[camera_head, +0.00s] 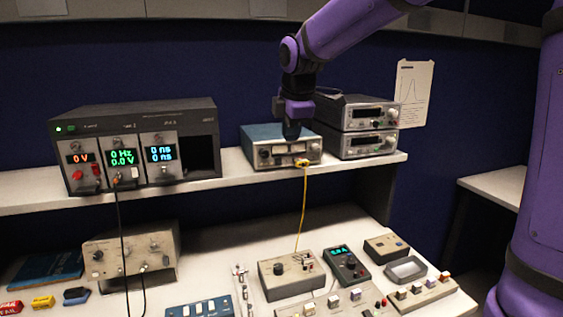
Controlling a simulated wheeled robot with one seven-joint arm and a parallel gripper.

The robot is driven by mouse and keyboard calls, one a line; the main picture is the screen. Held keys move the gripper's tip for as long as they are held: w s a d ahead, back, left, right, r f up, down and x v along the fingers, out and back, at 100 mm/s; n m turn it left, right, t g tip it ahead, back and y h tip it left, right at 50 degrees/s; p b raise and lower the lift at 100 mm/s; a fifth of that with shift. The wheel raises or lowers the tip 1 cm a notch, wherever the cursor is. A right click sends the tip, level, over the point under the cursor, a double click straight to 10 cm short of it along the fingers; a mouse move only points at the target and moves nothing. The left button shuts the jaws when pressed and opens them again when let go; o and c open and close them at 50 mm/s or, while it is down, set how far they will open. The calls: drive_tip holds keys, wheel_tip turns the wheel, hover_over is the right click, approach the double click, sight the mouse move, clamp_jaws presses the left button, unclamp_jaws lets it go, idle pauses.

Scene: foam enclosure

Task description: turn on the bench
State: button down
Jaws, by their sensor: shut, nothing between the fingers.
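The bench has a white worktop (215,262) and a white shelf (225,180) above it, both carrying instruments. On the shelf at left, a black rack unit (150,115) has lit red, green and blue displays reading zeros and a small green light. My gripper (291,138) is shut and empty, pointing down at the blue-topped instrument (262,134) on the shelf. It hides part of that instrument's top and front; I cannot tell whether it touches. A yellow cable (301,205) runs from that instrument's front down to the worktop.
Two stacked grey instruments (362,147) stand close to my gripper's right. A beige instrument (130,252), a grey box with a black knob (290,273) and a lit handheld meter (346,265) sit on the worktop. A black cable (121,225) hangs at left.

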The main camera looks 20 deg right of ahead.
sight(279, 162)
drive_tip(key=shift+w+f, duration=0.1)
drive_tip(key=shift+f, duration=0.05)
drive_tip(key=x, duration=0.3)
drive_tip(key=w+x, duration=0.1)
drive_tip(key=x, duration=0.3)
drive_tip(key=w+x, duration=0.1)
drive_tip(key=x, duration=0.3)
drive_tip(key=shift+w+r, duration=0.25)
drive_tip(key=shift+r, duration=0.1)
drive_tip(key=shift+w, duration=0.55)
drive_tip(key=shift+w+f, duration=0.1)
drive_tip(key=shift+w, duration=0.1)
